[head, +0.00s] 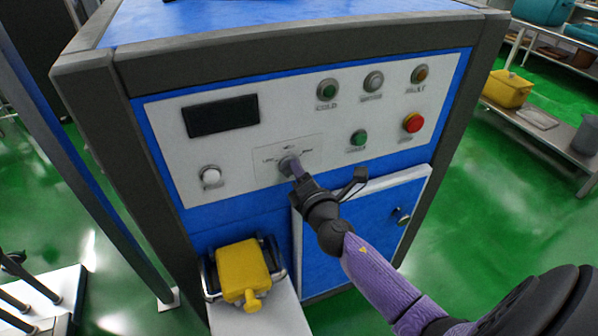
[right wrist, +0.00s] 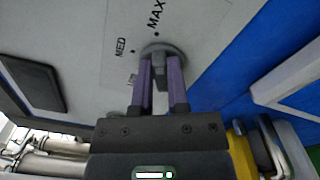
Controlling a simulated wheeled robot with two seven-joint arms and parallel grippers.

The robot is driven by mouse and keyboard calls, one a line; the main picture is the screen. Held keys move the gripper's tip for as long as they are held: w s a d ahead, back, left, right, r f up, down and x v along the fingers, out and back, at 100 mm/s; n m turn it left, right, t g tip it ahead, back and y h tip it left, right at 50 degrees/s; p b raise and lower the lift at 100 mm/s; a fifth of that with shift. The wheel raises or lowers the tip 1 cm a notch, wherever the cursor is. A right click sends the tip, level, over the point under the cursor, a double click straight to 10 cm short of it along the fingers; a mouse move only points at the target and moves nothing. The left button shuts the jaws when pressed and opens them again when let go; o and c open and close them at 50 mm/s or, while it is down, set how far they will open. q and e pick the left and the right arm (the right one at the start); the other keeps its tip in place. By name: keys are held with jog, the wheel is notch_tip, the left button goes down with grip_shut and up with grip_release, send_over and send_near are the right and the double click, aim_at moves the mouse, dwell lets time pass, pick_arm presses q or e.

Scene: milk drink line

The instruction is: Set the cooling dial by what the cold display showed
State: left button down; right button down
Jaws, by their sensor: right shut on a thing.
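The cooling dial (head: 286,164) is a grey round knob on the white control panel (head: 330,103), with small scale labels around it. In the right wrist view the dial (right wrist: 165,50) shows with the labels MED and MAX above it and a partly hidden label at left. My right gripper (head: 297,168) is shut on the dial, its two purple fingers (right wrist: 160,80) on either side of the knob's grip. Where the dial points is hard to tell. The cold display (head: 221,115) is a dark rectangle at the panel's upper left and looks blank. My left gripper is not in view.
Green, grey and amber buttons line the panel's top, with a green button (head: 359,138) and a red one (head: 412,122) below. A white knob (head: 210,176) is left of the dial. A yellow container (head: 243,271) stands below. Shelves (head: 540,125) stand at right.

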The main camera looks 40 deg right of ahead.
dwell(0.3)
jog(key=c, duration=0.6)
grip_release()
jog(key=v, duration=1)
jog(key=shift+a, duration=0.1)
